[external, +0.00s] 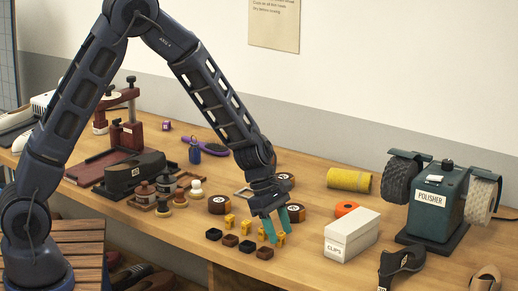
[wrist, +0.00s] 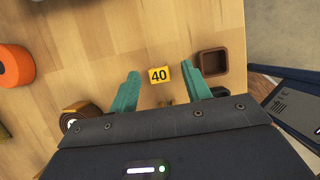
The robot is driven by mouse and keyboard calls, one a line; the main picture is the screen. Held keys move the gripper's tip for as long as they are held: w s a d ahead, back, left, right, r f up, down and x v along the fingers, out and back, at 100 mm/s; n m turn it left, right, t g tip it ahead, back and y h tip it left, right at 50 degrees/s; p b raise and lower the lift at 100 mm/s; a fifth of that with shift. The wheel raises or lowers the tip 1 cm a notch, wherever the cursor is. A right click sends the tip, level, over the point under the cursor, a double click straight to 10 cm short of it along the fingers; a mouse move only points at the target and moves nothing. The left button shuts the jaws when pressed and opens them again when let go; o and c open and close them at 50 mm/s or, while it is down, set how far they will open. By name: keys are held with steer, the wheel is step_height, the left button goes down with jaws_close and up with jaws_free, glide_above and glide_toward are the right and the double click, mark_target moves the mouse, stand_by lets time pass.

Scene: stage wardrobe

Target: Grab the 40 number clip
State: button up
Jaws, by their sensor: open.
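The yellow clip marked 40 (wrist: 159,75) lies on the wooden table with its number facing up in the wrist view. My gripper (wrist: 165,76) is open, with one teal finger on each side of the clip and visible gaps between.
A dark square box (wrist: 213,62) sits close beside the right finger. Several such dark boxes (external: 247,247) line the front. A white box labelled CLIPS (external: 350,236), an orange roll (external: 346,208) and a polisher (external: 436,208) stand right. Tape rolls (external: 217,205) lie behind.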

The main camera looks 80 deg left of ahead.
steer(key=shift+x, duration=0.9)
steer(key=c, duration=1)
steer(key=shift+r, duration=0.1)
steer(key=shift+c, duration=0.2)
